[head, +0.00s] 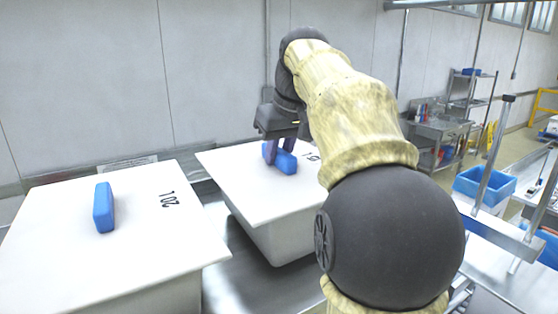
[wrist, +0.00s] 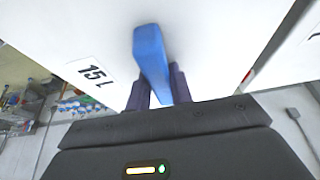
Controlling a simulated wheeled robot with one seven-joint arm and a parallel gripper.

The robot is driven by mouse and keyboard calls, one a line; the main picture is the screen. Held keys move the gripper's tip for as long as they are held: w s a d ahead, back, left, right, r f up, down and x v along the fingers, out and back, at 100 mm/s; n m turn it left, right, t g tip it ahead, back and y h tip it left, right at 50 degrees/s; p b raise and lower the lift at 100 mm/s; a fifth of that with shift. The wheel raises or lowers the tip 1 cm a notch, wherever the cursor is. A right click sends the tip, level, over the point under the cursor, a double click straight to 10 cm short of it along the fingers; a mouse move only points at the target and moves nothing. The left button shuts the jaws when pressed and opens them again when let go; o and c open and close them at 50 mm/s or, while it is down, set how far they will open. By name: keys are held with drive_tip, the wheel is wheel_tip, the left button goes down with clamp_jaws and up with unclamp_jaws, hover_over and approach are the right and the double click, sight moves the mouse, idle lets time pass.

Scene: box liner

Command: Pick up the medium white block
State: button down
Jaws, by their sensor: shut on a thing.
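A white block (head: 237,176) with a wide flat top and a blue handle (head: 286,163) stands in the middle of the head view. Its top carries a printed label, which reads "15 L" in the wrist view (wrist: 93,74). My gripper (head: 280,158) points down over this block and is shut on the blue handle, one finger on each side. The handle also shows between the fingers in the wrist view (wrist: 150,55). My arm hides the right part of the block. I cannot tell whether its underside is clear of the surface below.
A larger-looking white block (head: 60,245) marked "20 L", with its own blue handle (head: 104,207), stands close on the left. A narrow gap separates the two. A grey wall (head: 180,80) is behind. A blue bin (head: 485,186) and metal shelves (head: 470,95) are at right.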

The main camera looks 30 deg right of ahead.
wheel_tip(320, 180, up, 9)
drive_tip(key=shift+r+p, duration=0.1)
drive_tip(key=shift+p, duration=0.65)
idle(0.4)
